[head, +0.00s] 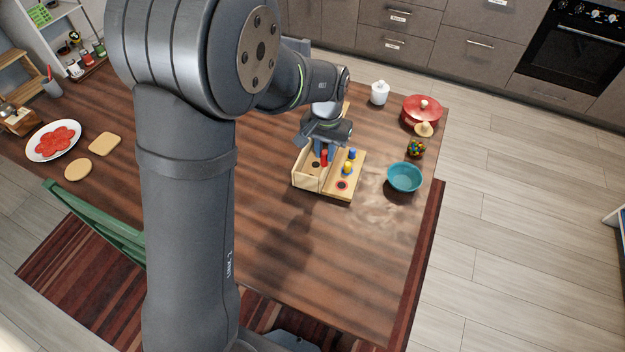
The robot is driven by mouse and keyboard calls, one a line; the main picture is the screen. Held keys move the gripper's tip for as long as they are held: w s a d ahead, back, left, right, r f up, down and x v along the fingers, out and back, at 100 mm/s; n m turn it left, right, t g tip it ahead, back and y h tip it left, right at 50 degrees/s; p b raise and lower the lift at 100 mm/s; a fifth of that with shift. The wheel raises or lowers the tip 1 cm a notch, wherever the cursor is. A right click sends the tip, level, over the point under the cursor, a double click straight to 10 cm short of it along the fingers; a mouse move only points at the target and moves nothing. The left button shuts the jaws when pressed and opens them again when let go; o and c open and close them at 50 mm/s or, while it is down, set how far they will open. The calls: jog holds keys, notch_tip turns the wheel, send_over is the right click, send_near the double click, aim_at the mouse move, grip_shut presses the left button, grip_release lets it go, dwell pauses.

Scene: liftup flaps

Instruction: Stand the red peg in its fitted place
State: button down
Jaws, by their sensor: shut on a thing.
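The red peg (324,158) is upright between the fingers of my gripper (324,151), which is shut on it. The peg is over or in the left, box-like part of a light wooden holder (308,182); whether its lower end touches the wood is too small to tell. On the holder's right board, a blue peg (352,154) and a yellow peg (347,169) stand upright. In front of them is a red-ringed place with a dark hole (342,185), empty. My gripper and wrist hide the back of the holder.
A teal bowl (404,177) stands right of the holder. Behind it are a small jar of colourful balls (416,150), a red pot (421,110) and a white lidded jar (379,93). The brown table (330,265) is clear in front of the holder.

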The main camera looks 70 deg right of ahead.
jog(key=shift+m, duration=0.4)
jog(key=shift+w+d+f, duration=0.1)
jog(key=shift+w+f, duration=0.6)
jog(key=shift+f, duration=1)
jog(key=shift+w+d+f, duration=0.1)
jog(key=shift+w+f, duration=0.65)
jog(key=shift+f, duration=0.9)
jog(key=shift+w+f, duration=0.7)
jog(key=shift+f, duration=1)
jog(key=shift+f, duration=0.2)
jog(key=c, duration=1.6)
grip_release()
notch_tip(320, 180, up, 12)
jog(key=shift+r, duration=0.2)
jog(key=shift+f, duration=0.15)
